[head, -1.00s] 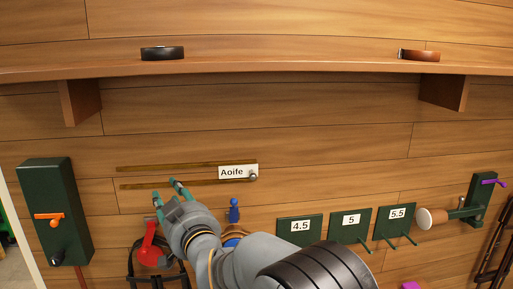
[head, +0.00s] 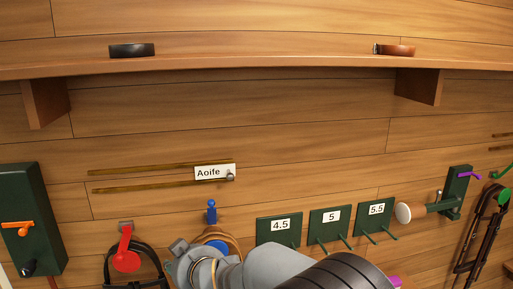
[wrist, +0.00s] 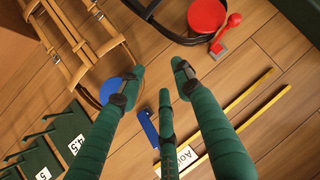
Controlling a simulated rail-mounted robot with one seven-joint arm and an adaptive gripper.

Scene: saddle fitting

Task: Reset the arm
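My gripper (wrist: 160,78) shows in the wrist view with its green fingers spread apart and nothing between the tips. In the head view my grey arm (head: 270,269) reaches up from the bottom edge, and the fingers cannot be made out there. The gripper is in front of the wooden wall, below the "Aoife" name plate (head: 213,172). The plate also shows in the wrist view (wrist: 180,162), partly behind a finger.
A red hook (head: 126,251) with black straps and a blue hook (head: 211,212) with brown straps hang close to the arm. Green plates 4.5 (head: 279,232), 5 (head: 330,224) and 5.5 (head: 377,215) stand right of it.

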